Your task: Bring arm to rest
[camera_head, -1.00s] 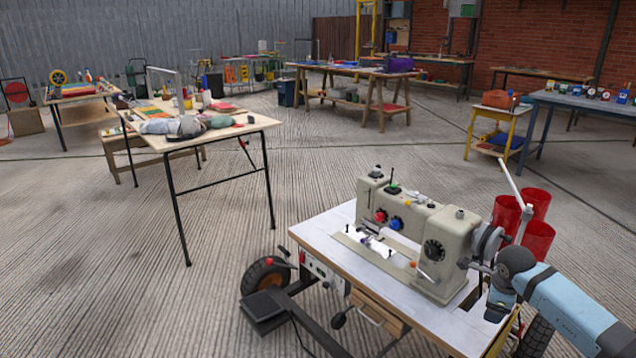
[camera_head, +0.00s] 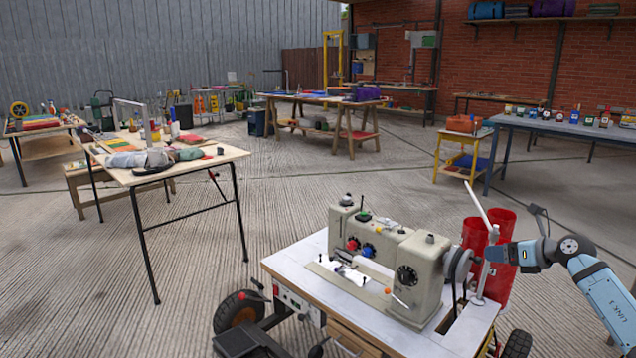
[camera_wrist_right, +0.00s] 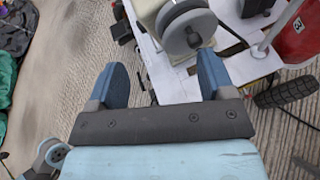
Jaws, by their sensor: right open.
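My right arm comes in from the right in the head view, light blue with dark grey joints. My right gripper (camera_head: 491,254) is at the right end of the sewing machine (camera_head: 385,258), near its handwheel (camera_head: 459,266) and in front of the red bins. In the right wrist view the two blue fingers of the gripper (camera_wrist_right: 163,72) are spread apart, with nothing between them. The handwheel (camera_wrist_right: 188,26) lies beyond the fingertips there. I cannot tell from the head view how far the gripper is from it. My left gripper is not in view.
The machine stands on a wheeled white-topped table (camera_head: 290,262). Red bins (camera_head: 501,275) and a pale upright rod (camera_head: 481,210) are close to the gripper. A wooden table (camera_head: 222,160) with cloth stands left. Concrete floor (camera_head: 340,175) between the tables is open.

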